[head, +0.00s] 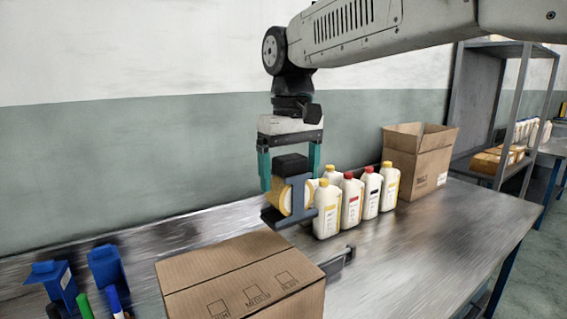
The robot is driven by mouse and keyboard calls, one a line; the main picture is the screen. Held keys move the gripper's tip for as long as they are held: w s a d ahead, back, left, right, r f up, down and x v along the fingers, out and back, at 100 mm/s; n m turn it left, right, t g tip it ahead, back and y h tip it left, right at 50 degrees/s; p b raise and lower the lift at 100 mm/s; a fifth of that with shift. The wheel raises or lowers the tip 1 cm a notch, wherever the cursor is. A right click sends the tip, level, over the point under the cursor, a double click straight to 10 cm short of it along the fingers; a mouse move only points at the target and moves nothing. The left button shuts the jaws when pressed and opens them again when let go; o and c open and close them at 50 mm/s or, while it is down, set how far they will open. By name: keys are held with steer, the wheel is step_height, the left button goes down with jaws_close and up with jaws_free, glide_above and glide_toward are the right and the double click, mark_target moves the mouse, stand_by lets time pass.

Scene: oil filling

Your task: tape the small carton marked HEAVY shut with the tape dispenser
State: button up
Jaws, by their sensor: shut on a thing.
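My gripper (290,176) points down above the bench, its teal fingers shut on the black handle of the tape dispenser (298,187). The dispenser has a dark frame and a yellow tape roll, and hangs in the air behind and above the near carton. That small brown carton (215,263) stands at the front with its top folded down. A line runs across it, and no tape shows along that line. Several printed boxes with words are on it; MEDIUM reads in the middle, the others are too small to read surely. Its lower part is cut off by the picture edge.
Several white bottles (380,188) with yellow and red caps stand behind the dispenser. An open carton (419,163) stands at the back right. Blue holders (105,266) with pens are at the left. A dark metal piece (340,264) lies beside the near carton. The bench (440,235) is clear at right.

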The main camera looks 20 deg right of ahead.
mark_target(280, 208)
steer(key=shift+f, duration=3)
steer(key=shift+f, duration=0.5)
steer(key=shift+s+a, duration=0.25)
steer(key=shift+a, duration=0.35)
steer(key=shift+s+a, duration=0.25)
steer(key=shift+a, duration=0.35)
steer(key=shift+s+a+f, duration=0.1)
steer(key=shift+s+a, duration=0.1)
steer(key=shift+a, duration=0.5)
steer(key=shift+s+a+f, duration=0.1)
steer(key=shift+s+a, duration=0.1)
steer(key=shift+a, duration=0.5)
steer(key=shift+s+a+r, duration=0.1)
steer(key=shift+s+a, duration=0.15)
steer(key=shift+a, duration=0.6)
steer(key=shift+s+a+r, duration=0.1)
steer(key=shift+s+a, duration=0.1)
steer(key=shift+a, duration=0.6)
steer(key=shift+s+a+r, duration=0.1)
steer(key=shift+s+a, duration=0.15)
steer(key=shift+a, duration=0.6)
